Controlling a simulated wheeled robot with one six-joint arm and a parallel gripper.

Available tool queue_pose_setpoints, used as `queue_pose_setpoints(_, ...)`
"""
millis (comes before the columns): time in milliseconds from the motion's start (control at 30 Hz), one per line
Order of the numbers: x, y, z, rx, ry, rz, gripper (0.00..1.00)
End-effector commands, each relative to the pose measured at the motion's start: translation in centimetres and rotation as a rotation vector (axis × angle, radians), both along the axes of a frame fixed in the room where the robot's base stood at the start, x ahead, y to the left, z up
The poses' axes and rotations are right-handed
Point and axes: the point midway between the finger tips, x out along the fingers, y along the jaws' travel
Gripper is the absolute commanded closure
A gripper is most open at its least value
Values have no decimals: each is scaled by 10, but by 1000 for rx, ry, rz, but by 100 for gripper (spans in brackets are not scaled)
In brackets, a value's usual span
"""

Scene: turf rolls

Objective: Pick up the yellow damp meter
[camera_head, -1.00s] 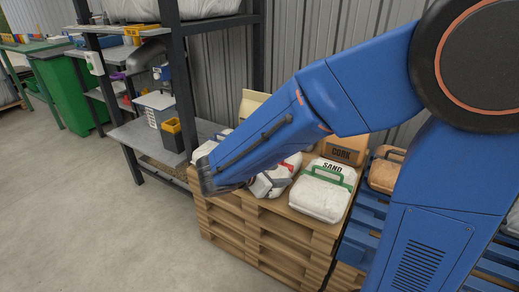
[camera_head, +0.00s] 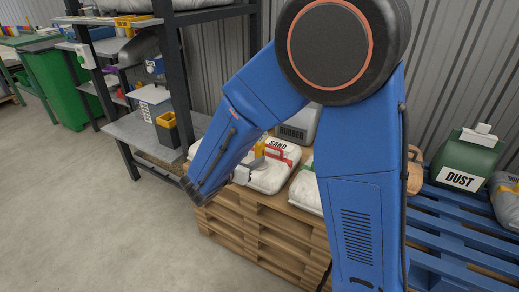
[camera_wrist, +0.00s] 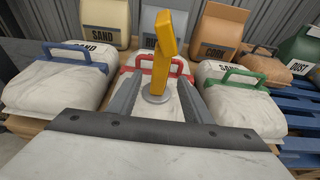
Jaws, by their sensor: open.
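The yellow damp meter (camera_wrist: 161,62) stands upright on a round grey foot in the wrist view, on a white sand bag with a red handle (camera_wrist: 158,62). My gripper (camera_wrist: 158,86) is open, with one grey finger on each side of the meter's lower part. I cannot tell whether either finger touches it. In the head view, a small yellow part of the meter (camera_head: 259,148) shows beside my gripper, and my arm hides much of the area. The red-handled sand bag (camera_head: 270,176) lies on the stacked wooden pallets.
A cork bag (camera_wrist: 217,38) stands behind. A green dust container (camera_head: 466,158) is on the blue pallet (camera_head: 440,232). A metal shelf (camera_head: 140,135) stands at left; the floor in front is clear.

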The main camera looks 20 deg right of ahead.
Motion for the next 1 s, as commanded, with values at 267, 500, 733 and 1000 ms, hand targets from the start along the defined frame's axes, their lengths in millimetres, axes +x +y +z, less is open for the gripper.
queue_pose_setpoints(267, 27, -28, -12, 0, 0, -4, 55)
queue_pose_setpoints(500, 36, -37, -16, 1, 0, -2, 55)
queue_pose_setpoints(733, 52, -53, -21, 1, 1, -4, 55)
queue_pose_setpoints(1000, 71, -70, -27, 0, 0, -2, 55)
